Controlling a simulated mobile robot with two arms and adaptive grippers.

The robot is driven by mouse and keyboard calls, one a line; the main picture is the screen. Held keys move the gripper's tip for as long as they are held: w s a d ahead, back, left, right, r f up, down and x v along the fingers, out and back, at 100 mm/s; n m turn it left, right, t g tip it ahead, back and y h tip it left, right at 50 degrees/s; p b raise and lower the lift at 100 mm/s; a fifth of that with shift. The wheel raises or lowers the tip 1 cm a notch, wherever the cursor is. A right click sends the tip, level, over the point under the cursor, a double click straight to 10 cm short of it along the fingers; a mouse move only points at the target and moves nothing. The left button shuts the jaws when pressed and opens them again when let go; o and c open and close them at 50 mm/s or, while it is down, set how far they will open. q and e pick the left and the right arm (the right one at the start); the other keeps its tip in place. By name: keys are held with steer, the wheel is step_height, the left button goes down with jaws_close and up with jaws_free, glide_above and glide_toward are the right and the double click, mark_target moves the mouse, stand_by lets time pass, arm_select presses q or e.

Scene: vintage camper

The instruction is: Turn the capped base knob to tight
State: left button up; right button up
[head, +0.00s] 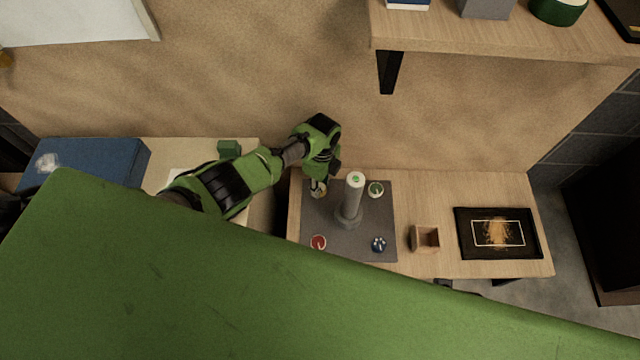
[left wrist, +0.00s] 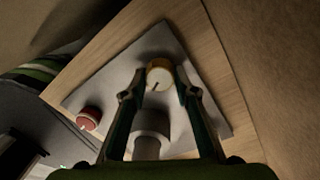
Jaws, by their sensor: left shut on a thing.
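A grey plate (head: 335,247) lies on the wooden counter with a knob near each corner. The knob at its back left (head: 319,192) has a yellow rim and a pale top with a dark pointer line; it also shows in the left wrist view (left wrist: 160,73). My left gripper (head: 317,184) reaches it from above, and in the left wrist view its fingers (left wrist: 158,92) are shut on it from both sides. A grey upright post with a pale upper part (head: 353,198) and a green spot on top stands mid-plate. My right gripper is not in view.
The other knobs are green (head: 375,189), red (head: 318,242) and blue (head: 379,244). To the right are a small open wooden box (head: 424,239) and a black framed tray (head: 498,256). A shelf (head: 500,36) overhangs at upper right. A blue case (head: 95,163) lies left.

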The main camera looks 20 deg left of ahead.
mark_target(322, 186)
arm_select(q)
steer(key=shift+m, duration=0.5)
steer(key=o, duration=1.1)
steer(key=r, duration=1.2)
steer(key=shift+w+d, duration=0.15)
steer(key=shift+w, duration=0.15)
